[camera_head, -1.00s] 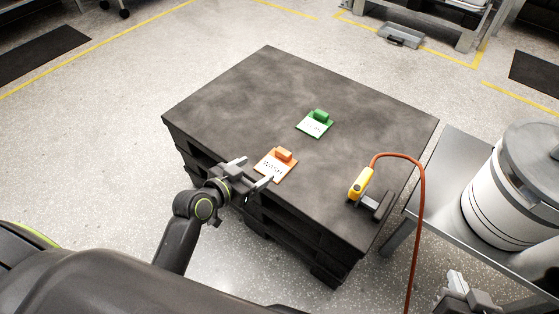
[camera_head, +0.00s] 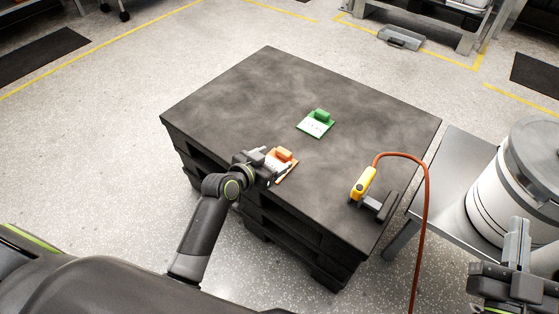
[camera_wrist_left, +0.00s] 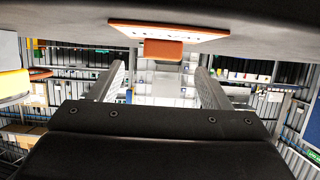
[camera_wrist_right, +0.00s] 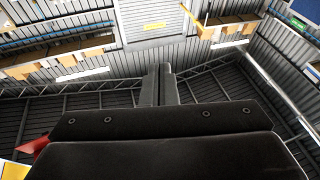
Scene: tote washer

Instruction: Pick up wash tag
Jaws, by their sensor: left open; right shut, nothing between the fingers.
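The wash tag (camera_head: 284,155) is an orange plate with a white label and a raised orange grip block, lying on the dark tabletop near its front edge. My left gripper (camera_head: 268,164) is open at the near left side of the tag and partly covers its label. In the left wrist view, the tag's orange block (camera_wrist_left: 163,49) shows between and beyond the two spread fingers (camera_wrist_left: 162,82), apart from them. My right gripper (camera_head: 517,240) is shut and empty at the lower right, by the side table; its closed fingers show in the right wrist view (camera_wrist_right: 159,82).
A similar green tag (camera_head: 317,121) lies further back on the dark pallet-like table (camera_head: 230,100). A yellow handheld device (camera_head: 363,183) with an orange cord (camera_head: 427,215) stands at the table's right. A large white drum (camera_head: 500,200) stands on the grey side table (camera_head: 450,160).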

